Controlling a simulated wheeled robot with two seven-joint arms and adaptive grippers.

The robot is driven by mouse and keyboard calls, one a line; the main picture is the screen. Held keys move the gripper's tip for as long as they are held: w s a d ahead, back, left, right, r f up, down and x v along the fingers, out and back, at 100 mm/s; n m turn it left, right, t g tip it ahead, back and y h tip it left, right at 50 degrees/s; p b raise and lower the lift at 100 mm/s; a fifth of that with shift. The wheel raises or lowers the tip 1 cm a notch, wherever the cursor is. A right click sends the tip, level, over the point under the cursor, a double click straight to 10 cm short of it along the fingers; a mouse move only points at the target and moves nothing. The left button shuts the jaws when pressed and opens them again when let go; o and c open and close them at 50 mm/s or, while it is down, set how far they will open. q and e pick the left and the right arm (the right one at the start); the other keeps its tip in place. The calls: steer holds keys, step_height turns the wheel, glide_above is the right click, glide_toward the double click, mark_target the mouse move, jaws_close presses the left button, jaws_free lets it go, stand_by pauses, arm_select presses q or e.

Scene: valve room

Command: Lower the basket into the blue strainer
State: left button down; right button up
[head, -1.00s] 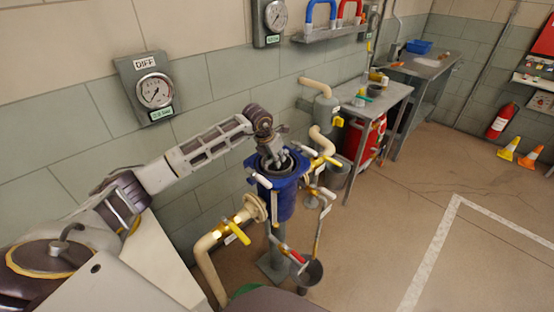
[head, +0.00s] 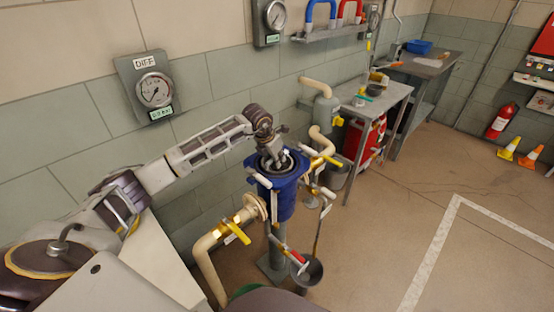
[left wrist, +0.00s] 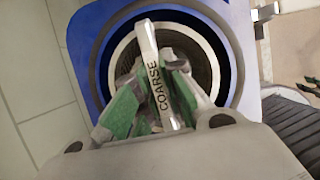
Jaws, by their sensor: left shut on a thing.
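The blue strainer (head: 280,200) stands on a grey post beside the wall, with its round mouth open at the top. My left gripper (head: 277,160) is over that mouth, pointing down. In the left wrist view its fingers (left wrist: 152,88) are shut on the upright pale handle marked COARSE, which belongs to the basket (left wrist: 203,62). The basket's round ringed top lies inside the dark opening of the strainer's blue top (left wrist: 88,35). The fingers and handle hide part of the basket, and its depth is hard to tell. My right gripper is not in view.
Beige pipes with yellow-handled valves (head: 238,228) flank the strainer. A small dark pan (head: 310,272) hangs low in front. A DIFF gauge (head: 154,90) is on the wall. A metal bench (head: 372,100) stands behind to the right.

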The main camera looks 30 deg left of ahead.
arm_select(q)
steer(key=shift+f+b, duration=0.4)
steer(key=shift+f, duration=0.2)
steer(key=shift+f+b, duration=0.8)
steer(key=shift+f, duration=0.3)
stand_by(3.0)
steer(key=c, duration=1.4)
jaws_free()
steer(key=shift+c, duration=0.2)
steer(key=shift+f, duration=0.1)
steer(key=o, duration=0.4)
steer(key=shift+r, duration=0.2)
steer(key=shift+r+p, duration=1.95)
steer(key=shift+r, duration=1.4)
